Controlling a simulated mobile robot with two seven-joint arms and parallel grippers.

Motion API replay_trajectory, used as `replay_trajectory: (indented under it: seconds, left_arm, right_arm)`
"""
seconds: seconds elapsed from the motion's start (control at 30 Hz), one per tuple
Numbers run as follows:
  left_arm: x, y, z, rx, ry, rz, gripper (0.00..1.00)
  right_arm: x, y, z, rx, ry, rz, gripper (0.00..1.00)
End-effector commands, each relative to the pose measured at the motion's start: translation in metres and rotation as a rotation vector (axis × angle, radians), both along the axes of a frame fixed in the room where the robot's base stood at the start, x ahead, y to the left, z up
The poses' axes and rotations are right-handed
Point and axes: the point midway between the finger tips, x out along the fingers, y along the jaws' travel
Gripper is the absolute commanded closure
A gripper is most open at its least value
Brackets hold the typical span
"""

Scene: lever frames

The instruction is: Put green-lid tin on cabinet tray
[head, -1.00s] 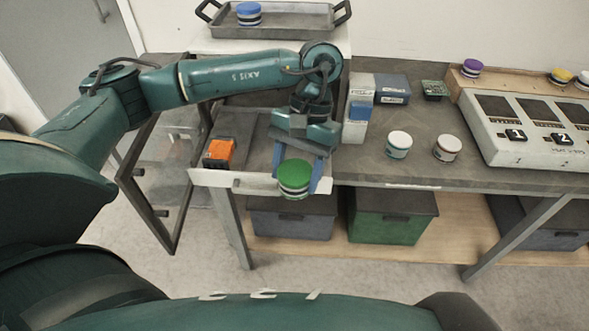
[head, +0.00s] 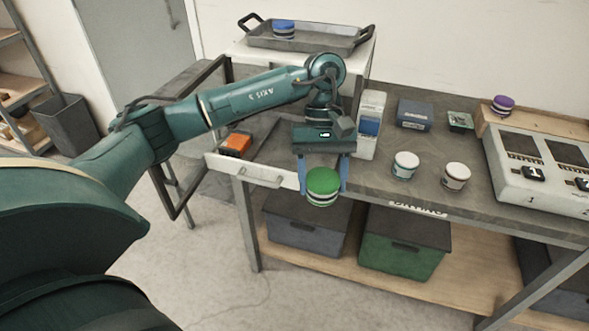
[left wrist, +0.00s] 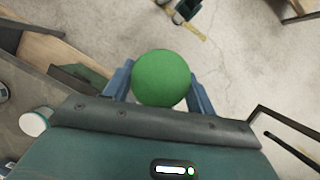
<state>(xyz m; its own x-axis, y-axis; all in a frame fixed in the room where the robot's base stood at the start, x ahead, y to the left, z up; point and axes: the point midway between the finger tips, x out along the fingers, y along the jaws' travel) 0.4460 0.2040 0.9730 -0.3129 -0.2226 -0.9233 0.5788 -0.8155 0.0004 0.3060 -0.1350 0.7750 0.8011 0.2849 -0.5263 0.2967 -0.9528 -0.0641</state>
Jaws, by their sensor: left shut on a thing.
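The green-lid tin (head: 322,186) is held between the blue fingers of my left gripper (head: 322,178), in front of the table edge by the open drawer. In the left wrist view the green lid (left wrist: 161,78) fills the space between the two fingers (left wrist: 160,90). The tray (head: 305,37) is dark grey with two black handles and sits on top of the white cabinet (head: 245,52) at the back. A blue-lid tin (head: 284,29) stands in the tray at its left part. My right gripper is not in view.
An open drawer (head: 245,169) with an orange thing (head: 236,144) is left of the gripper. A white box (head: 371,122), a dark blue box (head: 414,114) and two white-lid tins (head: 405,165) (head: 455,176) stand on the table. A switch panel (head: 540,168) is at right.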

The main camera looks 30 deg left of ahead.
Motion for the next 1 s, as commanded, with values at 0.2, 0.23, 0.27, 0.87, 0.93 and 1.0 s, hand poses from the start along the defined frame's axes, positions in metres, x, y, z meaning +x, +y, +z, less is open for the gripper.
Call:
replay_trajectory:
  seconds: [0.2, 0.23, 0.27, 0.87, 0.93, 1.0]
  left_arm:
    - [0.053, 0.029, -0.002, -0.004, 0.000, 0.756, 0.69]
    - [0.059, 0.034, -0.001, -0.005, 0.000, 0.855, 0.69]
    - [0.065, 0.039, 0.000, -0.003, -0.002, 0.951, 0.69]
    - [0.128, 0.145, 0.009, -0.001, -0.002, 2.438, 0.69]
    - [0.129, 0.149, 0.005, 0.001, 0.000, 2.482, 0.69]
    - [0.128, 0.150, -0.006, 0.006, 0.003, 2.500, 0.69]
  right_arm:
    - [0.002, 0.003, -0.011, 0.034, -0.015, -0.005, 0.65]
    - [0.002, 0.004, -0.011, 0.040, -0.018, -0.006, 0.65]
    - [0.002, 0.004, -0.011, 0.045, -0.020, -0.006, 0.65]
    - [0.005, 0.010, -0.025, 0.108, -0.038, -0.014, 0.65]
    - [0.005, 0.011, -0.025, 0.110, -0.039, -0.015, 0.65]
    - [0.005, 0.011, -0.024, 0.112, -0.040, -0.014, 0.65]
